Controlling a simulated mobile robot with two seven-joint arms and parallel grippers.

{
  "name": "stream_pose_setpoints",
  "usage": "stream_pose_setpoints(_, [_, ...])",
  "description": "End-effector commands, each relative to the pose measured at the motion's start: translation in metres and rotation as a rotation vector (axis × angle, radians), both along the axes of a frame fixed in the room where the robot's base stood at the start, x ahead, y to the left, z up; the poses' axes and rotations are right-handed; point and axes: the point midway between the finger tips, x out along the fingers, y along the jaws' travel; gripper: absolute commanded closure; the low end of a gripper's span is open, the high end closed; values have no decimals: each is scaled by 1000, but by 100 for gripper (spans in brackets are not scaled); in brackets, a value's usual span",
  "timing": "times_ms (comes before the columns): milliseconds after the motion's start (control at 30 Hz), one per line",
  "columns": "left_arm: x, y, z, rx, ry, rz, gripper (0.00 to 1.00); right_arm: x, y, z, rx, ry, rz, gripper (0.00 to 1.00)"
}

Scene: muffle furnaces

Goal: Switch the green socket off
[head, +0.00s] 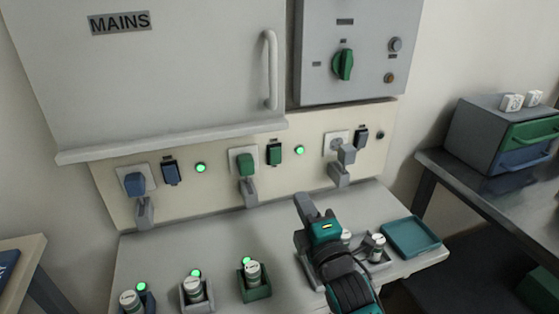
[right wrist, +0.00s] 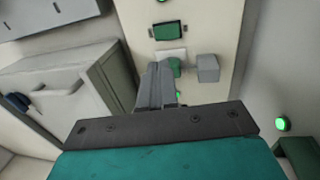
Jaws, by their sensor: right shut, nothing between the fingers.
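The green socket in the head view has a green plug (head: 246,164) in it, with a green rocker switch (head: 274,155) to its right. A lit green lamp (head: 299,150) is right of that switch. In the right wrist view the green switch (right wrist: 168,31) lies beyond my fingers, and the green plug (right wrist: 175,66) is partly hidden by them. My right gripper (head: 304,203) is over the bench, below and right of the switch, apart from it. Its fingers (right wrist: 158,82) are shut and empty. My left gripper is not in view.
A blue plug (head: 135,184) with a blue switch (head: 172,173) is to the left, a grey plug (head: 345,152) to the right. Small jars in holders and a teal tray (head: 411,236) stand on the bench. A control box (head: 350,50) and mains cabinet (head: 160,80) hang above.

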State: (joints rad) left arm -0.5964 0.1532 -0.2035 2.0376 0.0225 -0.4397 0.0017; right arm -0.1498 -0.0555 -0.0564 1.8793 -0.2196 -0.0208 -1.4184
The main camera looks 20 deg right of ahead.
Motion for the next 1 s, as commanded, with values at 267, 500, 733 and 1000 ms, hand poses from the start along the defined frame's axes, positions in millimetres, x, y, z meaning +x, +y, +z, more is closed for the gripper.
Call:
stream_pose_setpoints(267, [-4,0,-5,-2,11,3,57,9,0,1,2,0,0,100])
stream_pose_setpoints(500, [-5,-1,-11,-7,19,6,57,47,2,6,3,-2,0,100])
stream_pose_setpoints(733, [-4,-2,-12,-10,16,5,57,89,3,12,3,-2,0,100])
stream_pose_setpoints(1000, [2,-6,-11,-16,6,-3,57,126,5,17,4,1,1,100])
